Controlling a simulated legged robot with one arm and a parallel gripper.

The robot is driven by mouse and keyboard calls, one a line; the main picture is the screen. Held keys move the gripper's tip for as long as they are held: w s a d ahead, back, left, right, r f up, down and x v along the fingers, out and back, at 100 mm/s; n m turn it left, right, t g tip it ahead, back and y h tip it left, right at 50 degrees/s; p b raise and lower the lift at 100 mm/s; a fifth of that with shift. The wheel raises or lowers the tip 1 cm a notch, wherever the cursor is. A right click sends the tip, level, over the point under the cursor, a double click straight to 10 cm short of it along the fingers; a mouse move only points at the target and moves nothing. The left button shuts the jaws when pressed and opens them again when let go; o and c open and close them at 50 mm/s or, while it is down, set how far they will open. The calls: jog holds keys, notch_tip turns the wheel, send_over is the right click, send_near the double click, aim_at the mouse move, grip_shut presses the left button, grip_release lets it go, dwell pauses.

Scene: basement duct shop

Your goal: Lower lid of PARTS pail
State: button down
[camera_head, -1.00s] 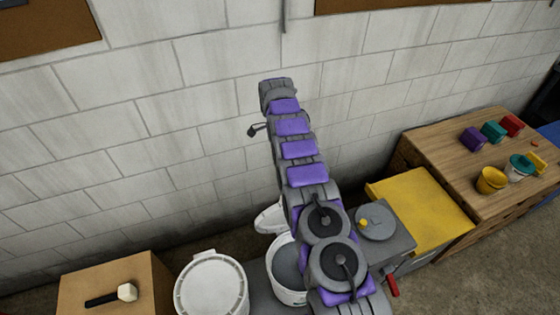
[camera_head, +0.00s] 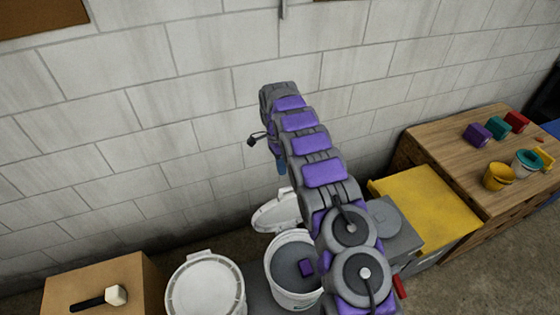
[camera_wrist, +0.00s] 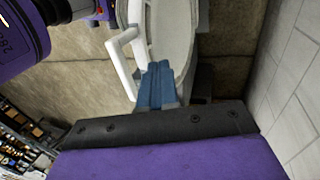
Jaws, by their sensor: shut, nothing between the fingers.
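A white open pail (camera_head: 290,297) stands at the bottom centre of the head view. Its raised white lid (camera_head: 275,212) tilts up behind it, on the wall side, partly hidden by my arm. No PARTS lettering is readable. A purple block (camera_head: 306,268) lies inside the pail. In the head view, only a bit of my gripper's blue fingers (camera_head: 282,168) shows, above the lid. In the wrist view my gripper (camera_wrist: 157,76) is shut and empty. Its blue fingers overlap the lid (camera_wrist: 172,35) beside its white handle (camera_wrist: 122,60); I cannot tell whether they touch.
A closed white pail (camera_head: 205,287) stands left of the open one. Further left, a mallet (camera_head: 108,297) lies on a cardboard box (camera_head: 70,288). To the right are a grey lidded bin (camera_head: 396,222), a yellow-topped box (camera_head: 430,205) and a wooden bench (camera_head: 450,155). A block wall closes the back.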

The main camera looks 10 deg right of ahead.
jog(key=shift+s+d+f, duration=0.15)
jog(key=shift+s+f, duration=0.05)
jog(key=shift+s, duration=0.5)
jog(key=shift+s+d+f, duration=0.1)
jog(key=shift+s+f, duration=0.05)
jog(key=shift+s, duration=0.5)
jog(key=shift+s+d+f, duration=0.15)
jog(key=shift+s+f, duration=0.05)
jog(key=shift+s, duration=0.5)
jog(key=shift+s, duration=0.2)
